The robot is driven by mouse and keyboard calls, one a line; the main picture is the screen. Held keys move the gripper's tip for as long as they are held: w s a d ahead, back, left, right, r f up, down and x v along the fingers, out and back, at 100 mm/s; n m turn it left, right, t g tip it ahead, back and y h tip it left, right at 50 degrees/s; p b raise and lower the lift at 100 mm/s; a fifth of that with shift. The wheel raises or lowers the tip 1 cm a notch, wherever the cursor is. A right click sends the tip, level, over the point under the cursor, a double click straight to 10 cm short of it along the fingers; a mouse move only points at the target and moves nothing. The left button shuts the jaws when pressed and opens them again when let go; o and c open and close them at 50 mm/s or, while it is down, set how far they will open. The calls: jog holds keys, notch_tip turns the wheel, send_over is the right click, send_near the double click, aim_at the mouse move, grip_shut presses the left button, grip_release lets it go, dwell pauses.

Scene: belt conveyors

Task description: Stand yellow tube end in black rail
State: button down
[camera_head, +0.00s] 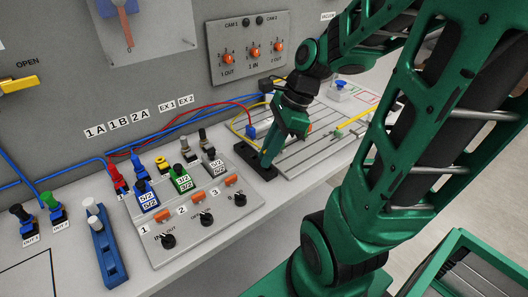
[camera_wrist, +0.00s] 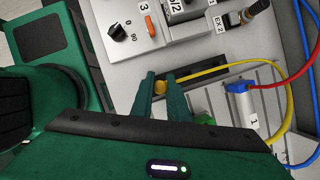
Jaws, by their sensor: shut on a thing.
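My gripper (camera_wrist: 160,88) is shut on the end of the yellow tube (camera_wrist: 205,72), whose yellow tip shows between the two green fingertips in the wrist view. From there the tube runs right and curves down past a blue-and-white cylinder. In the head view my gripper (camera_head: 266,160) points down at the black rail (camera_head: 244,154), a dark slotted block at the left edge of the grooved plate. The fingertips are at or just above the rail. They hide the tube end there, so I cannot tell whether it is in a slot. The yellow tube (camera_head: 234,122) loops behind my gripper.
The grooved plate (camera_head: 318,157) lies right of the rail. A valve panel (camera_head: 198,216) with knobs and labelled blocks is to the left.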

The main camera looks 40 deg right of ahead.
jog(key=shift+f, duration=1.05)
dwell(1.4)
jog(key=c, duration=1.3)
grip_release()
jog(key=shift+r, duration=0.1)
jog(key=shift+r, duration=3.4)
jog(key=s+d+f+n+h, duration=0.1)
jog(key=s+d+n, duration=0.1)
jog(key=n, duration=0.3)
jog(key=s+d+f+n+g+h, duration=0.1)
jog(key=s+d+n, duration=0.1)
jog(key=s+n, duration=0.3)
jog(key=s+d+f+n+g+h, duration=0.1)
jog(key=s+d+n, duration=0.1)
jog(key=s+n, duration=0.2)
jog(key=shift+s+d+f+n+h, duration=0.1)
jog(key=shift+s+n+h, duration=0.1)
jog(key=shift+n, duration=0.5)
jog(key=shift+s+f+n+h, duration=0.1)
jog(key=shift+n+h, duration=0.1)
jog(key=shift+n, duration=0.5)
